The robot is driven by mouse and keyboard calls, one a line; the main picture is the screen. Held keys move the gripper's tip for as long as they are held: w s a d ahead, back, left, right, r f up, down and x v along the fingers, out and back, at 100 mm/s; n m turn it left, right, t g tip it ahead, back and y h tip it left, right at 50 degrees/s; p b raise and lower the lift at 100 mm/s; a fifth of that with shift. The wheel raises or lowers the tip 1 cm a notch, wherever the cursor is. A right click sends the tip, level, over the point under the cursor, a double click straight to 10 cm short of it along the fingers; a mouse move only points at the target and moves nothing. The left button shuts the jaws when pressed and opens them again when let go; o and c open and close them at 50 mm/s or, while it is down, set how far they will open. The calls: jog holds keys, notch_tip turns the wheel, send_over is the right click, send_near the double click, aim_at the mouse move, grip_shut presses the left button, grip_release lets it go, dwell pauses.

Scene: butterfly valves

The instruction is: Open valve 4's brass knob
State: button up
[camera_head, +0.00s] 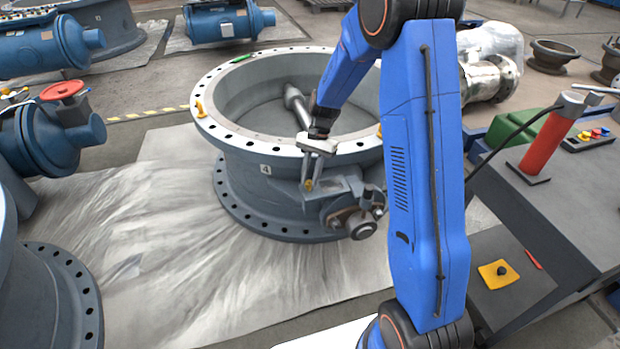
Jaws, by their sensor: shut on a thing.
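Valve 4 (240,188) is a large grey butterfly valve body lying flat, with a white "4" label on its side and a bolt-hole flange on top. Its brass knob (309,185) is small and yellowish, on the valve's near side above a bracket and shaft fitting. My gripper (312,181) reaches down over the flange rim with its two pale fingers around the knob. It is shut on the knob, and the fingers hide part of it. The knob's turn angle is too small to tell.
A grey actuator fitting (352,212) juts out just right of the knob. A blue actuator with a red handwheel (62,90) stands at left. A workbench (560,190) with a red cylinder (550,140) is at right. Plastic sheeting (150,240) covers the floor in front.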

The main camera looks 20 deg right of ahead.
jog(key=n+g+h, duration=0.1)
jog(key=n, duration=0.3)
jog(key=shift+w+a, duration=0.1)
jog(key=shift+a, duration=0.05)
jog(key=n+h, duration=0.2)
jog(key=n, duration=0.2)
jog(key=shift+a+n, duration=0.15)
jog(key=shift+n, duration=0.15)
jog(key=n+h, duration=0.1)
jog(key=n, duration=0.3)
jog(key=shift+a+h, duration=0.15)
jog(key=shift+h, duration=0.25)
jog(key=n+h, duration=0.1)
jog(key=n, duration=0.3)
jog(key=shift+a+n+t, duration=0.1)
jog(key=shift+n+t, duration=0.2)
jog(key=shift+t, duration=0.1)
jog(key=o, duration=1)
jog(key=shift+h, duration=0.3)
